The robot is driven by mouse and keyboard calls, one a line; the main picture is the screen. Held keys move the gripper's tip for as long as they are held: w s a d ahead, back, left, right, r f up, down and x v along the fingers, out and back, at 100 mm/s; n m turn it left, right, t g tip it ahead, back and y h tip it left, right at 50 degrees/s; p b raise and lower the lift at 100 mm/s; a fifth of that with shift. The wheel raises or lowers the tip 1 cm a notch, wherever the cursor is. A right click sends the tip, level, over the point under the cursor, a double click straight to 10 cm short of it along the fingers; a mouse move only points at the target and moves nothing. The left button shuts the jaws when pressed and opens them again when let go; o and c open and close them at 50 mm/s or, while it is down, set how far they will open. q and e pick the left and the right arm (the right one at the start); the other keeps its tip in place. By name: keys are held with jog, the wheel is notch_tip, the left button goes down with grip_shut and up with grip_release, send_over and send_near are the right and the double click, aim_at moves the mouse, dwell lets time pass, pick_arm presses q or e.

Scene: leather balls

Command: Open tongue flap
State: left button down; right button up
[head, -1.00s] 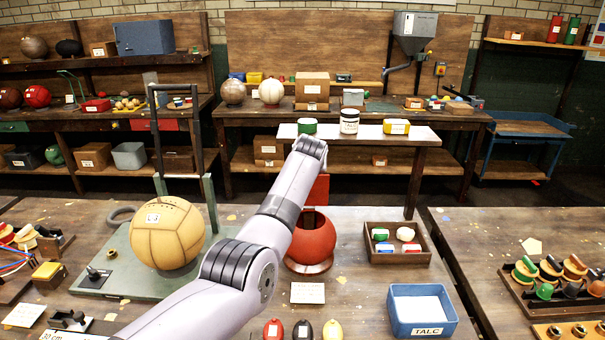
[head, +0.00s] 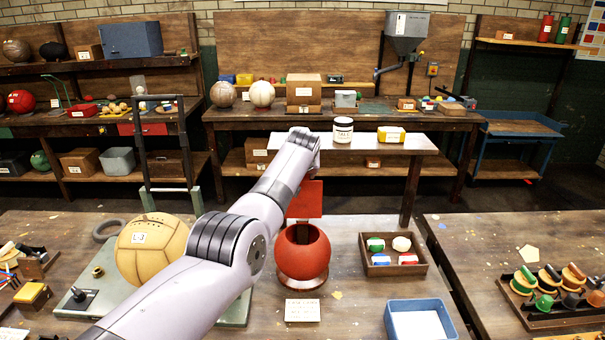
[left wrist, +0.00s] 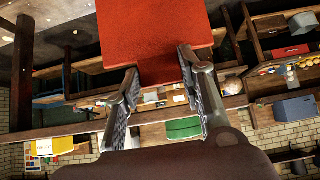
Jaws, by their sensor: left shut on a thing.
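A red leather ball (head: 302,262) with a dark round opening in its top sits on a low stand on the near table. A flat red flap (head: 305,200) stands upright above and behind the opening; whether it joins the ball is hard to tell. My left arm reaches over from the lower left, and its end covers the hand in the head view. In the left wrist view, the red flap (left wrist: 155,30) lies between the fingers of my left gripper (left wrist: 160,66), which is shut on its edge. My right gripper is not in view.
A tan ball (head: 150,255) marked L-3 sits left on a green plate. A wooden tray (head: 420,268) of small coloured items and a blue box (head: 390,330) stand right of the red ball. A white card (head: 302,311) lies in front. A white shelf (head: 365,146) stands behind.

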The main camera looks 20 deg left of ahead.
pick_arm(q)
jog(key=shift+w+r, duration=0.1)
jog(key=shift+r, duration=0.3)
jog(key=c, duration=1.4)
grip_release()
jog(key=o, duration=0.4)
jog(key=shift+f, duration=0.15)
jog(key=shift+c, duration=0.2)
jog(key=shift+f, duration=0.15)
jog(key=v, duration=1.2)
